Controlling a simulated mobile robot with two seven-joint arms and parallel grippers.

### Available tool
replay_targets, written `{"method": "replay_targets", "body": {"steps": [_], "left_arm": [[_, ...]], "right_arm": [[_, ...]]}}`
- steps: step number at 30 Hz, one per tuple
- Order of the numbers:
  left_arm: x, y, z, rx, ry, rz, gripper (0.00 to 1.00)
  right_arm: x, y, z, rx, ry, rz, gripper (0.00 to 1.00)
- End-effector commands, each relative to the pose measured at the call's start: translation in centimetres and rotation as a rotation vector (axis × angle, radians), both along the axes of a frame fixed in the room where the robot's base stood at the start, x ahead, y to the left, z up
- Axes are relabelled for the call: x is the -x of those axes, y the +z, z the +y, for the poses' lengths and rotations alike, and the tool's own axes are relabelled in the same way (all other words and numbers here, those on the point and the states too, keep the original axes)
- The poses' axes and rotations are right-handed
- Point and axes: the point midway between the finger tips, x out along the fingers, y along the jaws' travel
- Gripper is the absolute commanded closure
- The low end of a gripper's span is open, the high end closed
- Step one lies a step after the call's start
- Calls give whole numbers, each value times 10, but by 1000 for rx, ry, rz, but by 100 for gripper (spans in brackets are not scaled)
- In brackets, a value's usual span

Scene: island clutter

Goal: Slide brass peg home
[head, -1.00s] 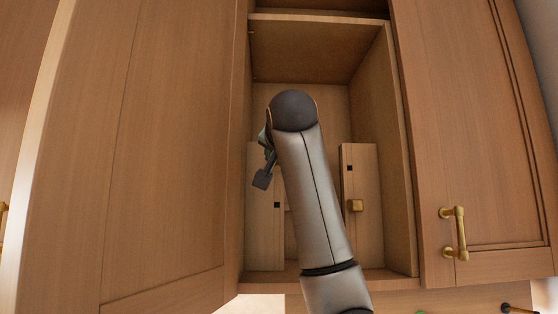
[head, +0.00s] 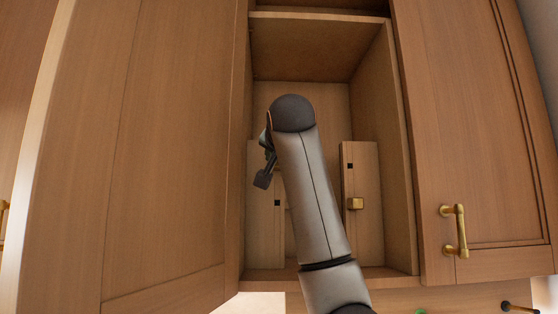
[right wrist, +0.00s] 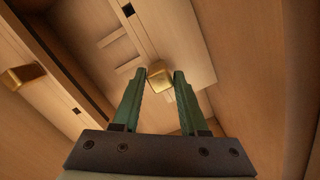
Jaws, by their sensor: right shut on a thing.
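In the right wrist view, a brass peg (right wrist: 159,79) with a square head stands out from a wooden board. The green fingers of my right gripper (right wrist: 159,73) are shut on it near their tips. In the head view, my right gripper (head: 265,170) is by the left board (head: 264,235) inside the cabinet; my arm hides part of it, and this peg cannot be made out there. Another brass peg (head: 355,204) sits on the right board (head: 366,240), below a small dark square hole. My left gripper is not in view.
The open cabinet's side wall (head: 398,150) and upper shelf (head: 310,48) frame the space around my arm. A large wooden door (head: 165,150) stands at the left. A door with a brass handle (head: 455,232) is at the right. The upper compartment is empty.

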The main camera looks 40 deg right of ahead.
Motion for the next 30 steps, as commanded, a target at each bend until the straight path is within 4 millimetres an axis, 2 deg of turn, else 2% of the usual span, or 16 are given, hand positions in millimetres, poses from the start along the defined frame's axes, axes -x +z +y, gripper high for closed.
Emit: {"method": "replay_targets", "body": {"steps": [3, 4, 13, 23, 26, 30], "left_arm": [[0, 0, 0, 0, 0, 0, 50], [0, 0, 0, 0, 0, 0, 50], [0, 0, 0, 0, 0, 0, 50], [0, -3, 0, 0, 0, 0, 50], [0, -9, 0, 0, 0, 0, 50], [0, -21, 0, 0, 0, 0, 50]], "right_arm": [[-2, 0, -1, 0, 0, 0, 100], [-2, 0, -2, 1, 0, -1, 56], [-2, 0, -1, 1, 0, -1, 22], [1, 0, 1, 1, 1, -2, 22], [11, -1, 9, 2, 3, -2, 22], [33, 0, 27, 2, 4, -5, 22]]}}
